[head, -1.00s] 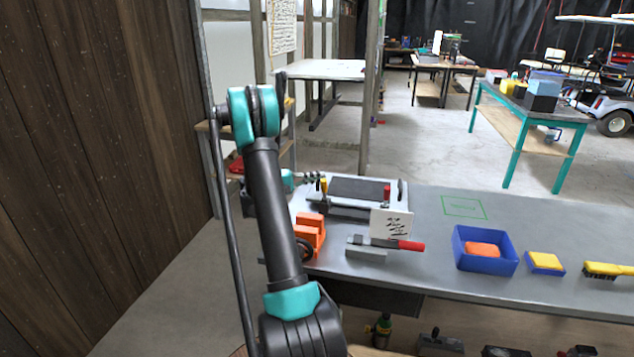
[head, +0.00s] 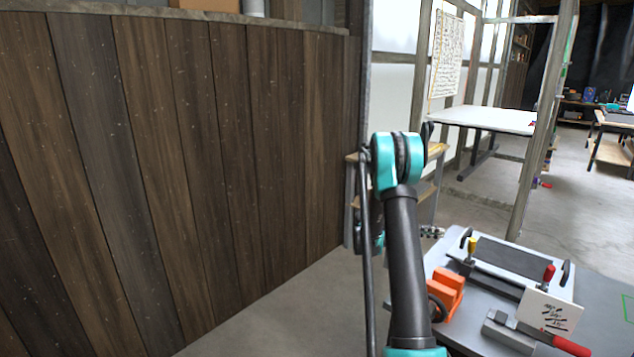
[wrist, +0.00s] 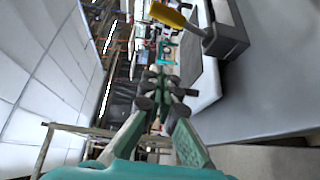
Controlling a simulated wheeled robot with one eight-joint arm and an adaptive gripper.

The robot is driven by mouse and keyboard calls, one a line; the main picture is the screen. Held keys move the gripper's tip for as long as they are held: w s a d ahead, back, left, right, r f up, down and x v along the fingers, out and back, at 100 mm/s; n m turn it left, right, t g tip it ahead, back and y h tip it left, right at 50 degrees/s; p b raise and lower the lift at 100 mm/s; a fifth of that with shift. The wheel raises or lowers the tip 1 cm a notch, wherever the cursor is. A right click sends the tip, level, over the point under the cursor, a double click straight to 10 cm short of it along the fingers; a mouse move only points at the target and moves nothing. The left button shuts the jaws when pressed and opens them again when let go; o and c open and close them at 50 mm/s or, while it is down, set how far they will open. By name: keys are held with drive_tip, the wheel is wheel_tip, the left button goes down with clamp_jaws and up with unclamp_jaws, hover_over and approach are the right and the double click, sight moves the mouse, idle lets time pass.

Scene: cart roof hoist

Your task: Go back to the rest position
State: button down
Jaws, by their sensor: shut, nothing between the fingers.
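My gripper (wrist: 162,92) shows in the wrist view, with its green fingers and dark pads drawn together and nothing between them. In the head view my arm rises at the right of centre and the gripper itself is hidden behind it. In the wrist view the fingers are apart from the bench (wrist: 270,95), which lies to their right. A grey block with a yellow-handled tool (wrist: 182,18) is above and right of the fingertips.
A dark wooden wall (head: 180,170) fills the left of the head view. The workbench (head: 600,325) at lower right carries an orange vise (head: 446,292), a grey fixture (head: 515,262) and a red-handled tool (head: 555,340). A white table (head: 485,120) stands behind. Bare floor lies between wall and bench.

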drive_tip(key=s+a+f+n+t+y, duration=0.1)
drive_tip(key=s+a+f+t+y, duration=0.1)
drive_tip(key=s+a+y, duration=0.3)
drive_tip(key=s+a+f+n+t+y, duration=0.1)
drive_tip(key=s+a+f+t+y, duration=0.2)
drive_tip(key=s+a, duration=1)
drive_tip(key=s+a+f+n+t+y, duration=0.1)
drive_tip(key=s+a+t+y, duration=0.3)
drive_tip(key=s+a+y, duration=0.5)
drive_tip(key=a+f, duration=0.1)
drive_tip(key=a, duration=0.2)
drive_tip(key=shift+s+f+n, duration=0.15)
drive_tip(key=shift+s+n, duration=0.1)
drive_tip(key=shift+n, duration=0.05)
